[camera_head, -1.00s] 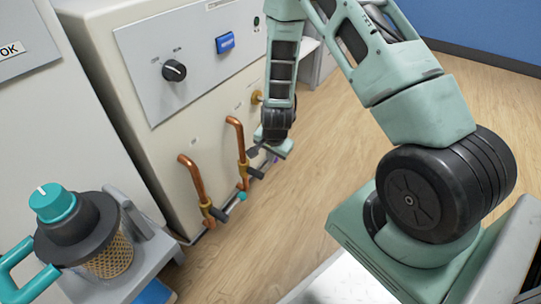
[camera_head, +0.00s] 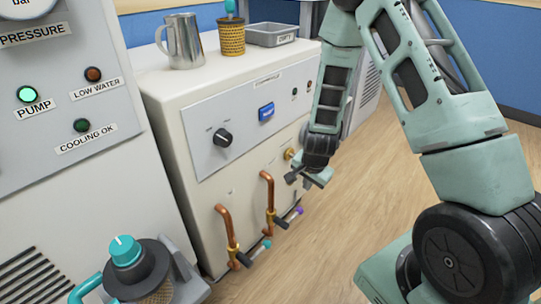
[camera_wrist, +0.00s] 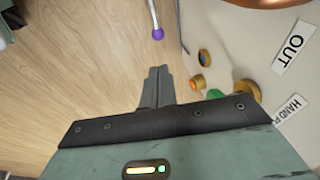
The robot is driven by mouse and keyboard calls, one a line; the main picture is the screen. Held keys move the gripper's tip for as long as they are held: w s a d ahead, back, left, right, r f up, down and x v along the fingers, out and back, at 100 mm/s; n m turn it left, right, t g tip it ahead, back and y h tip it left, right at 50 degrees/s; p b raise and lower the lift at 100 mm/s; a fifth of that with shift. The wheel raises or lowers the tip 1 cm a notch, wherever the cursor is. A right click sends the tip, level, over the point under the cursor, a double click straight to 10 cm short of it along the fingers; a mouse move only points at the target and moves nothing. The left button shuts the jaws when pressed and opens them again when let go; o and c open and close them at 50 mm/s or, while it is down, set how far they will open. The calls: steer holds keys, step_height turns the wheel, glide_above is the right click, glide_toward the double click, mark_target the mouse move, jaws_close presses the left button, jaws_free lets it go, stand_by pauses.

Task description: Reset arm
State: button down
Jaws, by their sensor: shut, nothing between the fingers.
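My arm reaches in from the right in the head view, with its forearm hanging down near the front of a cream cabinet (camera_head: 185,145). My gripper (camera_head: 290,179) is beside the cabinet's front, close to the copper pipes and a brass fitting. In the wrist view the fingers of my gripper (camera_wrist: 156,72) are together with nothing between them. Past the fingertips is a rod with a purple ball end (camera_wrist: 157,33). The gripper looks apart from it.
Two copper pipes (camera_head: 268,190) with valve levers stick out of the cabinet front. A teal-knobbed canister (camera_head: 125,250) stands at lower left. A metal jug (camera_head: 183,42), a woven cup (camera_head: 231,40) and a grey tray (camera_head: 282,35) sit on the cabinet. Wooden floor (camera_head: 330,235) is clear.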

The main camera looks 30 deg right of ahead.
steer(key=s+a+r+n+g+y, duration=0.1)
steer(key=s+a+r+n+y, duration=0.15)
steer(key=a+r+n, duration=0.5)
steer(key=s+a+r+n+y, duration=0.1)
steer(key=s+a+r+n, duration=0.25)
steer(key=a+r, duration=0.75)
steer(key=s+a+r+n+g+h+p, duration=0.1)
steer(key=s+a+r+n, duration=0.3)
steer(key=s, duration=0.5)
steer(key=s+a+r+n+g, duration=0.1)
steer(key=s+a+r+n, duration=0.1)
steer(key=s+a+n, duration=0.5)
step_height(320, 180, up, 38)
steer(key=s+d+p, duration=0.2)
steer(key=d+p, duration=0.1)
steer(key=p, duration=3.5)
steer(key=shift+m, duration=0.3)
